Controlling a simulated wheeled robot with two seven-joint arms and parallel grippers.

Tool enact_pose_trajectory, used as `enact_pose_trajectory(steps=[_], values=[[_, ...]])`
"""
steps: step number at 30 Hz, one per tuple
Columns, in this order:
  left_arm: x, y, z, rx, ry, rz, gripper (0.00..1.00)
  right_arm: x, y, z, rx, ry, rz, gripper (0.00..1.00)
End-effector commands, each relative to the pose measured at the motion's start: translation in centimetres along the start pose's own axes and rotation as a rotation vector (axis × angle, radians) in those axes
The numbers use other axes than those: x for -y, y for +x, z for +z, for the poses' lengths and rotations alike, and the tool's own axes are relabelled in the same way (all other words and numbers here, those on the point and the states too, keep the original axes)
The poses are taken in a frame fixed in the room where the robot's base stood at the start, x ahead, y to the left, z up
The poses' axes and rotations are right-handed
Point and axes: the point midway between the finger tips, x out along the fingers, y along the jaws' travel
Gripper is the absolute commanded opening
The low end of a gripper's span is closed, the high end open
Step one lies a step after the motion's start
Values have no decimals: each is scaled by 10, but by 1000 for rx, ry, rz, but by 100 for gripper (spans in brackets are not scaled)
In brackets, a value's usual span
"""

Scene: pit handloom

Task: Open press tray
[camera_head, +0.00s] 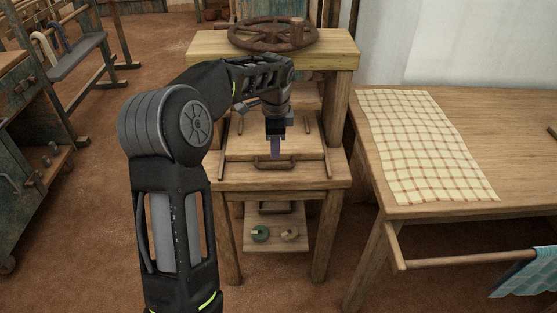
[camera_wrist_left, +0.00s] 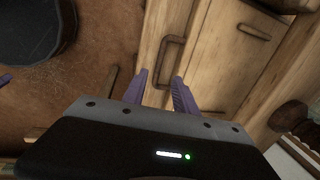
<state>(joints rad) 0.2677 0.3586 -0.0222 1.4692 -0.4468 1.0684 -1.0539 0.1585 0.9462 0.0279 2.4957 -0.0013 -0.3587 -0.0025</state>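The press tray (camera_head: 238,155) is a flat wooden board in the wooden press, with a dark bar handle (camera_head: 261,164) on its front. My left gripper (camera_head: 276,156) points down over the handle, partly covering it. In the left wrist view, the two purple fingers (camera_wrist_left: 159,75) are apart with nothing clamped between them. The handle (camera_wrist_left: 166,57) shows just beyond and between the fingertips; I cannot tell whether they touch it. My right gripper is not in view.
The press has a large handwheel (camera_head: 272,35) on top and a low shelf (camera_head: 275,245) with small round items. A table (camera_head: 462,117) with a checked cloth (camera_head: 420,145) stands close on the right. Floor is open in front of the press.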

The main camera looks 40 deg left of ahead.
Motion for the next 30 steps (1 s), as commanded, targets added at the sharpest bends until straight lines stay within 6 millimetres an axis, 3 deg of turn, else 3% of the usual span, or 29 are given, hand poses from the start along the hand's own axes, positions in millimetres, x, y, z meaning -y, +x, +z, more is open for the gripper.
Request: enact_pose_trajectory(steps=[8,21,30], values=[[-1,6,-1,-1,-1,3,34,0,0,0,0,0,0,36],[-1,67,-1,-1,-1,3,34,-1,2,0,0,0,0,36],[-1,80,-1,-2,-2,1,34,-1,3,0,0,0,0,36]])
